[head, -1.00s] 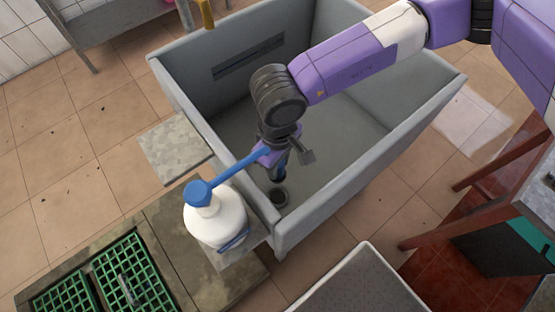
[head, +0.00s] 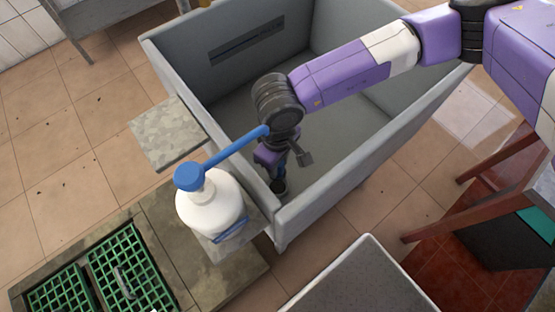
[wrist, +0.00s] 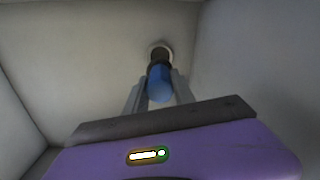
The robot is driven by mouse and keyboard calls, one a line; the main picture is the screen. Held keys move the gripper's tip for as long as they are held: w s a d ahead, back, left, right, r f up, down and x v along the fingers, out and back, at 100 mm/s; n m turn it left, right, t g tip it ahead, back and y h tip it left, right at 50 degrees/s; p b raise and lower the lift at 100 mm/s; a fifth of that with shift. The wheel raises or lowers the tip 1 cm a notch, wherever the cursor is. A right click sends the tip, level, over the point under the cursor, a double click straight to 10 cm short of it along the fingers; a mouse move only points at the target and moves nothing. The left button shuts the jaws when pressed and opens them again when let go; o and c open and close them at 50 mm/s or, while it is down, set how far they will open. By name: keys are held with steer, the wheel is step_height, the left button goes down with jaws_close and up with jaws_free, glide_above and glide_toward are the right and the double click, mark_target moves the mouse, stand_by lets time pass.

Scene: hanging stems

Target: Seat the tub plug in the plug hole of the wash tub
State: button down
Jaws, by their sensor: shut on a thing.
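The grey wash tub (head: 357,182) stands in the middle of the head view. My gripper (head: 278,170) is inside it, low near the front corner, pointing down. In the wrist view my gripper (wrist: 160,97) is shut on the tub plug (wrist: 160,84), which has a blue upper part and a dark lower end. The plug hole (wrist: 166,47) shows as a pale ring around the plug's dark end and is partly covered by it. I cannot tell whether the plug's end is in the hole or just above it. In the head view the arm hides part of the plug.
A white bottle with a blue pump (head: 209,203) stands on a ledge beside the tub's near corner, its long spout close to my wrist. Green grates (head: 131,270) lie at lower left. A grey-topped surface (head: 362,285) stands at the front. The tub's walls surround my gripper.

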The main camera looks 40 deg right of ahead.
steer(key=shift+f+b, duration=1.8)
steer(key=shift+f, duration=1.7)
steer(key=shift+r, duration=0.2)
steer(key=shift+f, duration=0.1)
steer(key=shift+f+b, duration=1.45)
steer(key=shift+f+b, duration=0.3)
steer(key=shift+b, duration=0.05)
steer(key=c, duration=1)
jaws_free()
steer(key=shift+o, duration=0.2)
